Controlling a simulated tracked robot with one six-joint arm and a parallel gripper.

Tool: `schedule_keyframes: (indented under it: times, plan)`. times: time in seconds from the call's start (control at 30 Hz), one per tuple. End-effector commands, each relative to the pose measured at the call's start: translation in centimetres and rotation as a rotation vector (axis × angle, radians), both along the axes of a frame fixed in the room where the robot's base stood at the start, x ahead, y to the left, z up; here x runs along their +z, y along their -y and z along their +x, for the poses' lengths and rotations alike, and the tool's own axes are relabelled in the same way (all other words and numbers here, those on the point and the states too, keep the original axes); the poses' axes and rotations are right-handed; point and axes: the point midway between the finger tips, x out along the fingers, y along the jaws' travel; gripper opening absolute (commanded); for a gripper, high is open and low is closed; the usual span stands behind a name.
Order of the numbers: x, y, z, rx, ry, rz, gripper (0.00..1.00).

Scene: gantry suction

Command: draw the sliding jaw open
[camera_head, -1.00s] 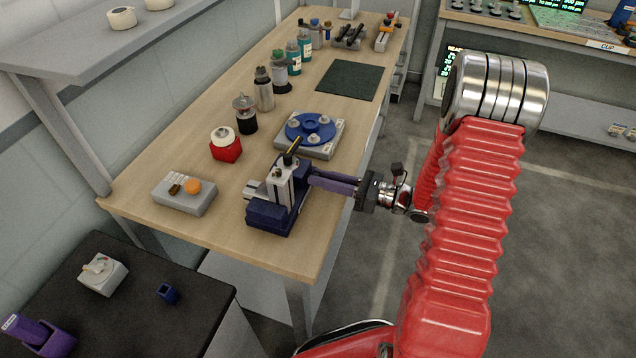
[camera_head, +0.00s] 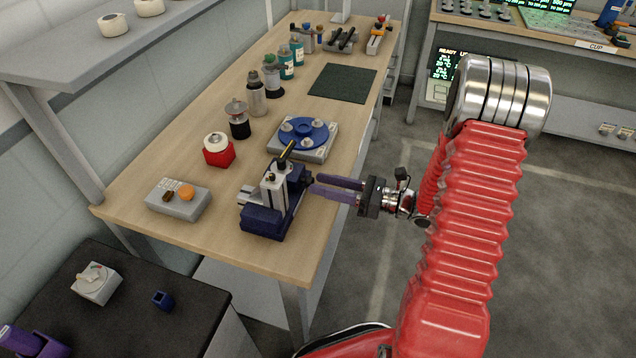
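A small dark blue vise (camera_head: 262,222) with a light grey metal upright block (camera_head: 274,190) stands near the front right edge of the wooden bench. I cannot clearly tell which part is the sliding jaw. My gripper (camera_head: 312,184) is at the vise's right side, its two purple fingers pointing left at it. The fingers are apart with a narrow gap and nothing visible between them. The tips are very close to the vise; whether they touch it is unclear.
A blue round fixture on a grey base (camera_head: 322,150) sits just behind the vise. A grey box with an orange button (camera_head: 178,204) lies left, a red-based jar (camera_head: 218,152) behind it. Bottles line the back. A dark mat (camera_head: 343,84) lies farther along the bench (camera_head: 225,245).

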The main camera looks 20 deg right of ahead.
Motion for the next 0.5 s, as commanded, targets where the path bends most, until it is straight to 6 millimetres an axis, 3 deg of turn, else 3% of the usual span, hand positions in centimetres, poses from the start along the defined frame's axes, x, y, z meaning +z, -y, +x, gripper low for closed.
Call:
schedule_keyframes:
  times: [0.5]
  plan:
    - [-0.1, 6.2, -4.3, -0.004, 0.0, 0.001, 0.4]
